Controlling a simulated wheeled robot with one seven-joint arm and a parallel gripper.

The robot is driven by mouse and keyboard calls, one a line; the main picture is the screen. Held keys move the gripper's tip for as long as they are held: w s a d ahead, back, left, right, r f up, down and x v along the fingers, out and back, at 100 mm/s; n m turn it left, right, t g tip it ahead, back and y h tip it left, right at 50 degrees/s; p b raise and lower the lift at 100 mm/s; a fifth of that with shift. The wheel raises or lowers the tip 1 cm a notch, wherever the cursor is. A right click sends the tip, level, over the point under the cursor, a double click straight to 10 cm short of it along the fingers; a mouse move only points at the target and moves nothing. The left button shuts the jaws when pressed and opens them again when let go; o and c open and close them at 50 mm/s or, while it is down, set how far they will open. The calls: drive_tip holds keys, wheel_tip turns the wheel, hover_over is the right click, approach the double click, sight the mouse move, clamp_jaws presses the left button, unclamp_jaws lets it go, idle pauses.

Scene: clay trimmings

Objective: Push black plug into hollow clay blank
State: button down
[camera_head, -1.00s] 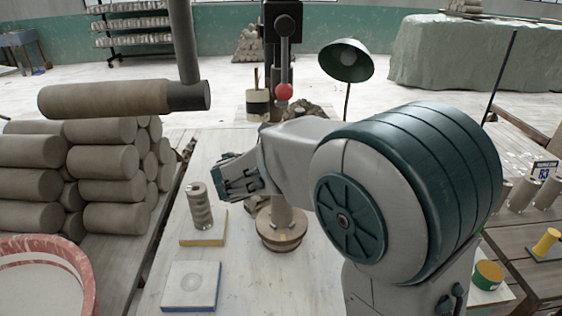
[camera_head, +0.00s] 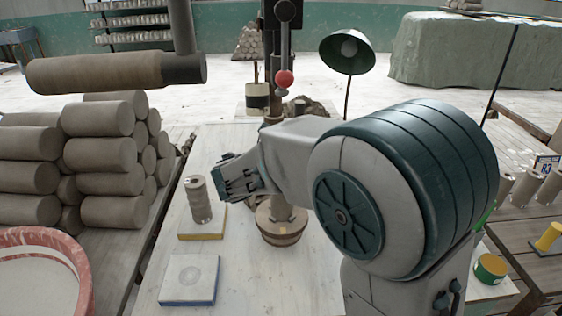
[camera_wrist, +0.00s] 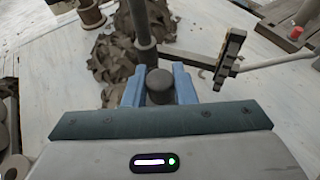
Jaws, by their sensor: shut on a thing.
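My gripper (camera_head: 226,181) is beyond the arm's wrist, above the table. In the wrist view its two blue fingers (camera_wrist: 159,88) are closed on the sides of a dark grey, round-topped plug (camera_wrist: 160,85). The plug's lower end is hidden. An upright tan clay cylinder (camera_head: 198,201) stands on a yellow-edged board (camera_head: 200,234), just below and left of my gripper in the head view.
A bare blue-edged board (camera_head: 190,279) lies at the front. Stacked clay cylinders (camera_head: 108,182) and a red-rimmed tub (camera_head: 45,238) are at left. A press post with red knob (camera_head: 284,79) and a green lamp (camera_head: 347,46) stand behind. Clay scraps (camera_wrist: 112,65) lie by the post.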

drive_tip(key=shift+f, duration=0.35)
drive_tip(key=c, duration=1.1)
unclamp_jaws()
drive_tip(key=v, duration=1.3)
drive_tip(key=shift+s+a, duration=0.2)
drive_tip(key=shift+s, duration=0.15)
drive_tip(key=shift+r, duration=0.1)
